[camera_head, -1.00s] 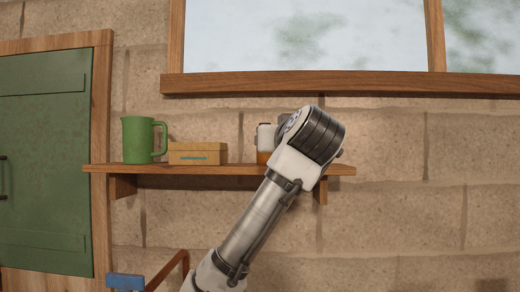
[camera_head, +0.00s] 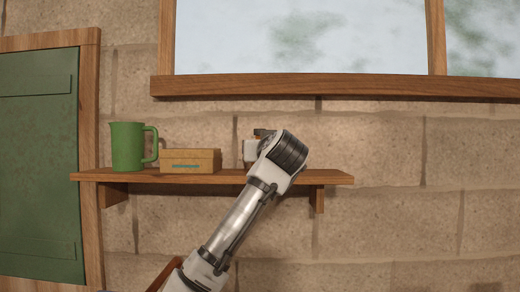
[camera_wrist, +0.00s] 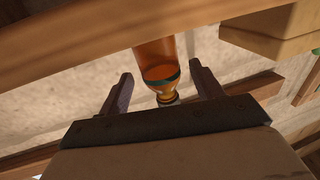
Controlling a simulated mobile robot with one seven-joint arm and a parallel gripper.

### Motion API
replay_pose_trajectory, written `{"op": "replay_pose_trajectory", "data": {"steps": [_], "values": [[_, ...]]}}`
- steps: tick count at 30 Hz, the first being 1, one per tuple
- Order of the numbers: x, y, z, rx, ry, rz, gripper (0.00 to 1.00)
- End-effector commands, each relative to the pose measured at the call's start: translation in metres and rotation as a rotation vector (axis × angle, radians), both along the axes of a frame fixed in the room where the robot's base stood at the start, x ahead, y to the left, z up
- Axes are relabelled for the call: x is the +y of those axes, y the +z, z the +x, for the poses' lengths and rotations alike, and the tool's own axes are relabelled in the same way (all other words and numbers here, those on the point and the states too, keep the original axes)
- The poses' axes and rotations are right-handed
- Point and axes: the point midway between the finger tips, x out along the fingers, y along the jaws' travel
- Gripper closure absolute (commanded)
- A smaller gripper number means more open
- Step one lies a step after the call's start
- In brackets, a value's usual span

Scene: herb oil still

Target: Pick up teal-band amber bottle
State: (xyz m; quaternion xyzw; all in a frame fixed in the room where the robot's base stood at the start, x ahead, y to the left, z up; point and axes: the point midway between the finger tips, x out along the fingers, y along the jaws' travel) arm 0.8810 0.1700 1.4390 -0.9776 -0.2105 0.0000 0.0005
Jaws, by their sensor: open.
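The amber bottle with a teal band (camera_wrist: 158,57) stands on the wooden shelf (camera_head: 225,177); the wrist view shows it upside down, with its neck and cap toward my palm. My gripper (camera_wrist: 161,70) is open, with one finger on each side of the bottle's upper part and visible gaps on both sides. The fingers do not appear to touch it. In the head view the bottle is almost wholly hidden behind my wrist, with only a small amber patch showing.
A tan box (camera_head: 190,161) sits left of the bottle on the shelf, with a green mug (camera_head: 128,147) further left. The window sill (camera_head: 320,86) runs above. The right end of the shelf looks clear. A green door (camera_head: 40,170) is at far left.

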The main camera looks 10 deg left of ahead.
Motion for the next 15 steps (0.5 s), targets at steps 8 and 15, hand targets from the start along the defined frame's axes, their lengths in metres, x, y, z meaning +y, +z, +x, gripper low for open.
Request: {"op": "replay_pose_trajectory", "data": {"steps": [8,15], "values": [[0.016,0.001,0.031,0.001,0.001,0.000,0.35],[0.017,-0.001,0.033,0.000,0.000,-0.001,0.35]]}}
